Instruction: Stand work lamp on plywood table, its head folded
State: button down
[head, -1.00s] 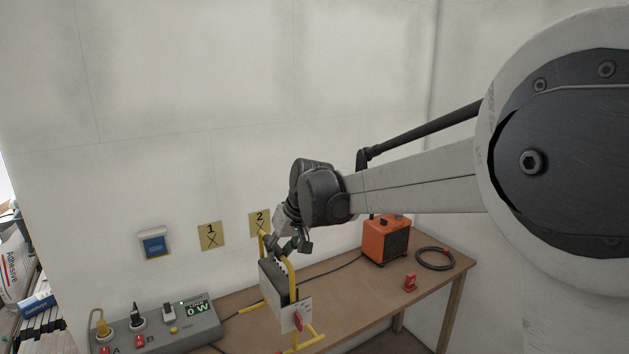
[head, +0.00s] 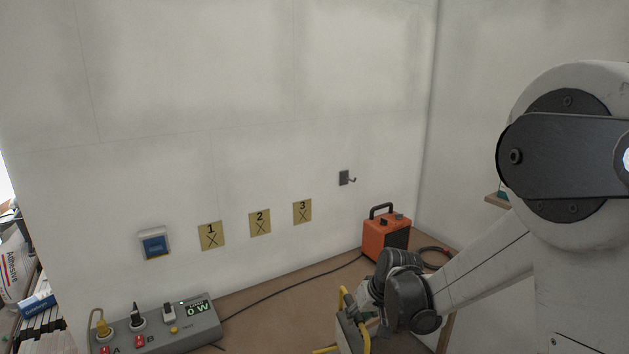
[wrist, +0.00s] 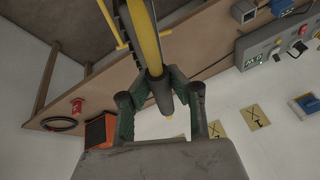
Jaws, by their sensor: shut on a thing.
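The work lamp (head: 350,335), with yellow tubing and a grey body, is at the bottom edge of the head view, its lower part cut off. My gripper (head: 366,303) is shut on its tubing from above. In the wrist view my gripper (wrist: 160,100) closes both fingers around a dark sleeve on the lamp's yellow bar (wrist: 147,45). The plywood table (head: 285,297) runs along the wall; it also shows in the wrist view (wrist: 215,40). I cannot tell whether the lamp touches the table or how its head is folded.
An orange heater (head: 384,240) stands at the table's back right, close to my wrist, with a black cable coil (head: 436,255) beside it. A grey socket box (head: 165,328) is at the left. A cable crosses the table. A wall hook (head: 345,178) is empty.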

jog(key=s+d+f+m, duration=0.2)
jog(key=s+d+f, duration=0.4)
jog(key=s+d, duration=0.25)
notch_tip(320, 180, down, 18)
jog(key=b, duration=1.7)
jog(key=shift+w+d+r+t+h, duration=0.2)
jog(key=shift+w+t+h, duration=0.1)
jog(key=shift+w+h, duration=0.15)
